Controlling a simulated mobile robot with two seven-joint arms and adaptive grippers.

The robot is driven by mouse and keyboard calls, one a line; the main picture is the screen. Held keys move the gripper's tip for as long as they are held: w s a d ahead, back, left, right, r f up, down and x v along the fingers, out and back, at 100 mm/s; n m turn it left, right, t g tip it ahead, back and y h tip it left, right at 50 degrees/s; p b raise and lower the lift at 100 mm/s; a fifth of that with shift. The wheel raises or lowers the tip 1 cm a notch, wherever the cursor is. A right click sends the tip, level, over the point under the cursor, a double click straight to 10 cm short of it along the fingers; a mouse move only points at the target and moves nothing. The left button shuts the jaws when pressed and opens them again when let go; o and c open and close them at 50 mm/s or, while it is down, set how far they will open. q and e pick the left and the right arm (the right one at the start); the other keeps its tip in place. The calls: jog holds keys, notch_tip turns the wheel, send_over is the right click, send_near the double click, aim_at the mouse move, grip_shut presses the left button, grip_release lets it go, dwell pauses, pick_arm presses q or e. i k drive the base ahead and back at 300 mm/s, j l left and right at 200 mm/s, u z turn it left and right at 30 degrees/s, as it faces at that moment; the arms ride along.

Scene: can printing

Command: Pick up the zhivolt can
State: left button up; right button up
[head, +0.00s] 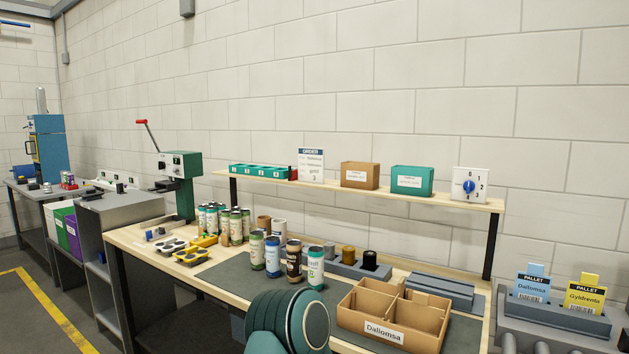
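Several cans stand upright on the dark mat of the workbench: a green-banded can (257,256), a blue-and-white can (272,257), a dark can (294,261) and a white-and-teal can (315,267). More cans (235,227) stand grouped farther back on the left. The labels are too small to read, so I cannot tell which can is the zhivolt one. Neither gripper is in view. A teal rounded link of my own arm shows at the bottom centre, in front of the mat and below the cans.
A divided cardboard box labelled Dallomsa (384,330) stands right of the cans. Behind are a grey holder (338,266) with dark and brown cylinders and a raised shelf (330,187) with boxes and an order card. A green press (180,180) stands left. Pallet cards (532,283) stand at far right.

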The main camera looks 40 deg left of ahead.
aim_at(316, 253)
jog(key=i+j+z, duration=0.15)
jog(key=j+z, duration=0.15)
jog(key=j, duration=0.7)
jog(key=j+z, duration=0.3)
jog(key=j, duration=0.65)
